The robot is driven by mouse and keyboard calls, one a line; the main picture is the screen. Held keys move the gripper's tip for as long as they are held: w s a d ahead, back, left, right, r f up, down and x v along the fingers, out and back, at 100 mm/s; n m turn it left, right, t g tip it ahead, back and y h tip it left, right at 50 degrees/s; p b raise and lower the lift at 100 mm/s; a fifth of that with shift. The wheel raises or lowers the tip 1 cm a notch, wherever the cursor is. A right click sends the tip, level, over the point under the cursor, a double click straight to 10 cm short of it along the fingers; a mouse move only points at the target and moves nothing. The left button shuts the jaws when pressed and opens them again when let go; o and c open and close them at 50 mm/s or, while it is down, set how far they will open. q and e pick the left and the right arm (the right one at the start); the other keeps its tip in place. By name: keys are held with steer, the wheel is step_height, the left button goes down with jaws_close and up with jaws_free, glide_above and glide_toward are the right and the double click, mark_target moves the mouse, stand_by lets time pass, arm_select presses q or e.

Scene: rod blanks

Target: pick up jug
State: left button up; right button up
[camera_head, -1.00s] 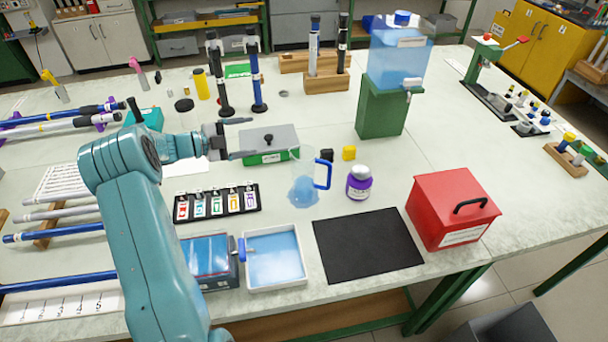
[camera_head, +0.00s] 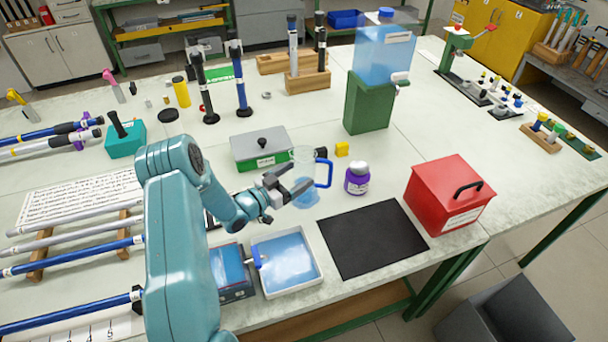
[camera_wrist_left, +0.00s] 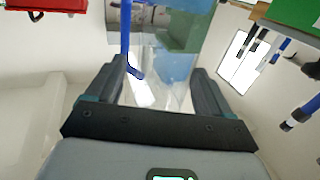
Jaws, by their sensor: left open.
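The jug (camera_head: 305,163) is clear, with a blue handle (camera_head: 329,174) on its right side and a pale blue lower part. It stands upright on the light table. My left gripper (camera_head: 294,181) is open, with its fingers at the jug's left side; one finger overlaps the jug in the head view. In the left wrist view, the blue handle (camera_wrist_left: 126,35) shows upside down just beyond the open left gripper (camera_wrist_left: 158,68). The clear jug body is hard to make out there. I cannot tell whether the fingers touch it. My right gripper is not in view.
A grey box (camera_head: 260,150) is behind left. A white tray (camera_head: 318,283) and black mat (camera_head: 372,240) lie in front. A red box (camera_head: 450,194) stands right; a blue tank (camera_head: 384,55) behind.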

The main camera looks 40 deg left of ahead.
mark_target(309, 166)
arm_select(q)
steer(key=w+p, duration=0.2)
steer(key=w, duration=0.3)
steer(key=shift+f, duration=0.1)
steer(key=shift+w, duration=0.3)
steer(key=shift+w+d, duration=0.1)
steer(key=shift+w, duration=0.15)
steer(key=c, duration=0.8)
steer(key=shift+c, duration=0.4)
